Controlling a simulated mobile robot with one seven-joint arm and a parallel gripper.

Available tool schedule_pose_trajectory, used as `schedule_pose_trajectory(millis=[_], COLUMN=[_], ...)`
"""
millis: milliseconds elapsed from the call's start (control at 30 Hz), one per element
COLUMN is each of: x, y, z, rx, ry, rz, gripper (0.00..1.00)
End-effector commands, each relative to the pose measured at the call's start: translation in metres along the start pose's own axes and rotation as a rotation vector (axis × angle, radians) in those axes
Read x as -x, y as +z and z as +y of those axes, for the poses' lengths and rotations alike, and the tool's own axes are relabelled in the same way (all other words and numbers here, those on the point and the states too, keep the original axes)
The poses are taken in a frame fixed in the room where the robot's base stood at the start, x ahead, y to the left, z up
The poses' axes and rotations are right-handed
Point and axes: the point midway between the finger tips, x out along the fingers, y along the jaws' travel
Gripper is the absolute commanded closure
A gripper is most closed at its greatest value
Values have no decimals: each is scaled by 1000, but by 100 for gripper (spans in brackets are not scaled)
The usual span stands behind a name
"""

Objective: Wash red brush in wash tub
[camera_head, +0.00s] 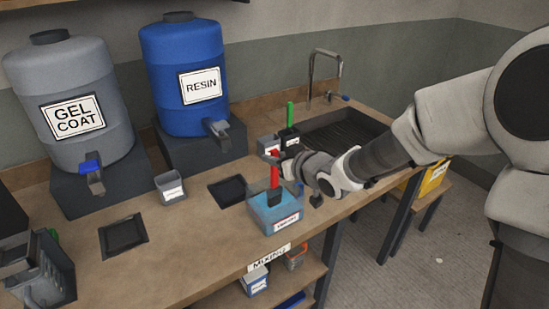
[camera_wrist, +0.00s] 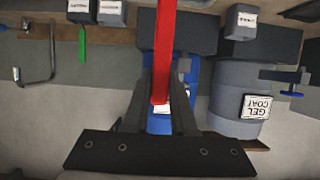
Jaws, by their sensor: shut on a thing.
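The red brush (camera_head: 274,176) stands upright with its dark head low, over or inside the mouth of the blue wash tub (camera_head: 287,225). The tub sits at the front edge of the bench and has a white label. My gripper (camera_head: 281,168) is shut on the brush's red handle, reaching in from the right. In the wrist view the red handle (camera_wrist: 164,45) runs down between the two dark fingers (camera_wrist: 161,100). The tub is not clearly visible there. I cannot tell whether the brush head touches the tub's bottom or any liquid.
A green-handled brush (camera_head: 290,116) stands in a dark container just behind, beside a grey container (camera_head: 268,146) and the sink (camera_head: 340,138). The blue resin drum (camera_head: 187,85) and grey gel coat drum (camera_head: 62,110) stand at the back. Bench left of the tub is mostly clear.

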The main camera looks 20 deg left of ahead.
Motion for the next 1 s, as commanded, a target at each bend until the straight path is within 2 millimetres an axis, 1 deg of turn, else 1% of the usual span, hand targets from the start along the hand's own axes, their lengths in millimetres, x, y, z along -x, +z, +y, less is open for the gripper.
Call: schedule_pose_trajectory(millis=[33, 733, 833, 1000], x=[3, 25, 27, 26], y=[-8, -60, -65, -64], z=[0, 0, 0, 0], rx=[0, 1, 1, 1], ry=[0, 1, 1, 1], rz=[1, 0, 0, 0], gripper=[100, 100, 100, 100])
